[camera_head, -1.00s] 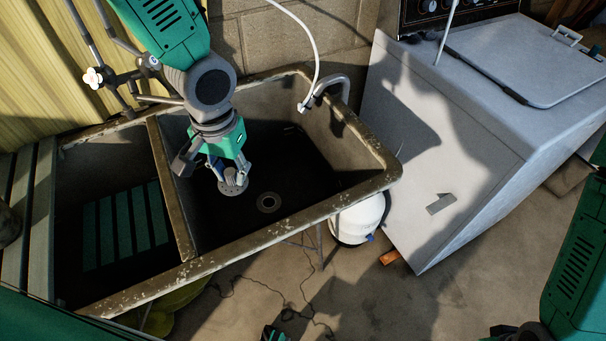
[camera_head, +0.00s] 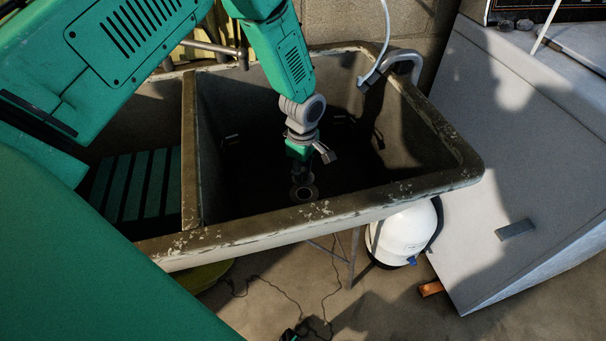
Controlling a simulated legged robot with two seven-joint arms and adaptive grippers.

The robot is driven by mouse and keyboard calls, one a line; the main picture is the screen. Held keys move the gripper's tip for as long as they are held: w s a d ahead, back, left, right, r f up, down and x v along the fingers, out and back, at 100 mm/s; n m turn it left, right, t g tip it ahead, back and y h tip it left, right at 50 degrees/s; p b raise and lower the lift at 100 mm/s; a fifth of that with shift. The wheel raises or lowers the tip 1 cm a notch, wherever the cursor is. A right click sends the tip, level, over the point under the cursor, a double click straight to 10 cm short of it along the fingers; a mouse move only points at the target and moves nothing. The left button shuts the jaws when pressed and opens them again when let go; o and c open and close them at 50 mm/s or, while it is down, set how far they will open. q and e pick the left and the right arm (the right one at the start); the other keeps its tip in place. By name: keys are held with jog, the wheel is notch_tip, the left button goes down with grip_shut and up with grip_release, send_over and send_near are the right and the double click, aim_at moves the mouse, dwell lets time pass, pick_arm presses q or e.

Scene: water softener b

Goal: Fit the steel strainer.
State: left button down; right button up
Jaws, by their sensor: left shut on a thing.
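My left gripper (camera_head: 301,178) reaches down into the right basin of the stone sink (camera_head: 330,211). It is shut on the steel strainer (camera_head: 302,189), a small round disc under the fingers. The strainer is right at the round drain (camera_head: 304,197) in the dark basin floor, and the two overlap in view. I cannot tell whether the strainer is seated in the drain or just above it. My right gripper is not in view.
The basin's front rim and the divider (camera_head: 190,150) stand close around the arm. A curved tap (camera_head: 404,58) and a hose (camera_head: 386,35) are at the back right. A white tank (camera_head: 402,235) and a white appliance (camera_head: 520,150) stand to the right.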

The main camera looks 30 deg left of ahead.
aim_at(304, 182)
pick_arm(q)
jog(key=shift+d+r, duration=0.15)
jog(key=shift+d, duration=0.2)
jog(key=f, duration=0.1)
jog(key=f+b, duration=0.1)
jog(key=f, duration=0.1)
jog(key=shift+a+f, duration=0.25)
jog(key=shift+a, duration=0.05)
jog(key=shift+d+f+b, duration=0.15)
jog(key=shift+f+b, duration=0.45)
jog(key=shift+b, duration=0.05)
jog(key=shift+r, duration=0.15)
jog(key=shift+s+p, duration=0.1)
jog(key=shift+p, duration=0.2)
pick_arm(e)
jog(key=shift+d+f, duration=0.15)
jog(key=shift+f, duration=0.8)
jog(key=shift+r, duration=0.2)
